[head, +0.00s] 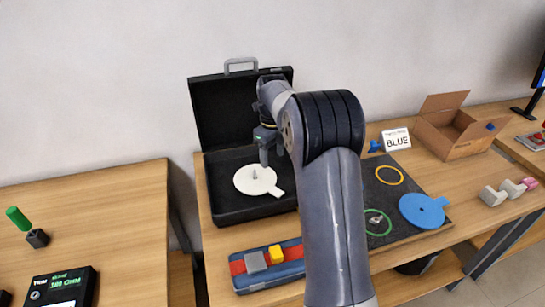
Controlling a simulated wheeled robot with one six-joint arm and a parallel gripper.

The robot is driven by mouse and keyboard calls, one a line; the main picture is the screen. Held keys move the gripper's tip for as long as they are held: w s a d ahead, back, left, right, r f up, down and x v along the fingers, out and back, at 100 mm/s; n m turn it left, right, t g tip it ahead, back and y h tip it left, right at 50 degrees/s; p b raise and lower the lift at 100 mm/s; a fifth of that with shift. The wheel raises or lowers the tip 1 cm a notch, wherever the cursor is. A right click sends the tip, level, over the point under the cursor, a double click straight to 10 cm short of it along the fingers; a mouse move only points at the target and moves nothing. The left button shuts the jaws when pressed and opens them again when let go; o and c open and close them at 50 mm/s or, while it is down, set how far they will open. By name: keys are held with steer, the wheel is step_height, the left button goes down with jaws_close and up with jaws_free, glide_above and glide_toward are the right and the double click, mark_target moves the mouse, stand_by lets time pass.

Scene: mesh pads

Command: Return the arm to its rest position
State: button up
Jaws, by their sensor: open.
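My arm rises through the middle of the head view and bends down toward an open black case (226,211). My gripper (264,160) points down over the case, just above a white round pad (245,184) with a tab and a small upright peg. The gripper's jaws are open, and I see nothing held in them. Whether the fingertips touch the peg cannot be told from this angle. My arm hides part of the case's right side and part of the table.
A blue pad (422,209) lies on a dark mat (399,236) with yellow (389,168) and green (387,223) rings. A cardboard box (452,138) and a "BLUE" card (396,140) stand right.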

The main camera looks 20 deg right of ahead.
steer(key=p, duration=0.1)
glide_toward(273, 189)
step_height(273, 189, down, 5)
steer(key=shift+f, duration=0.2)
steer(key=shift+w+r+p, duration=0.15)
steer(key=shift+r+p, duration=0.4)
steer(key=shift+p, duration=0.1)
steer(key=shift+r+p, duration=0.5)
steer(key=shift+r, duration=0.45)
